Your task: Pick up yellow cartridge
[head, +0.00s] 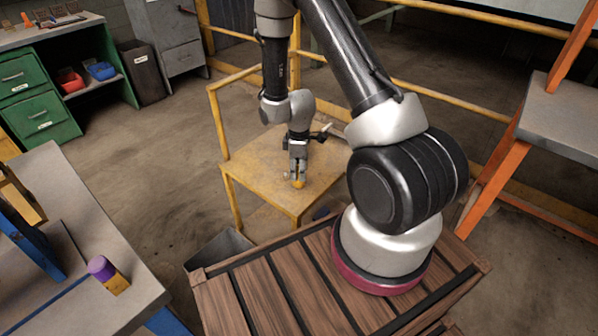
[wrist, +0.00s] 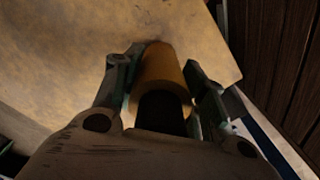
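The yellow cartridge (wrist: 163,65) is a small cylinder with a dark near end in the wrist view. It sits between the two fingers of my gripper (wrist: 160,80), with a finger against each side and no clear gap. In the head view my gripper (head: 298,174) points down over the yellow table (head: 255,165). The cartridge (head: 298,183) shows as a small yellow spot at the fingertips, near the table's front edge. The fingers hide most of it there. I cannot tell whether it touches the tabletop.
A yellow block with a purple cylinder (head: 101,268) stands on the grey bench (head: 60,210) at left. A slatted wooden platform (head: 270,295) lies in front. Yellow railings (head: 450,101) run behind the table. A grey bin (head: 222,249) stands below it. The rest of the tabletop is clear.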

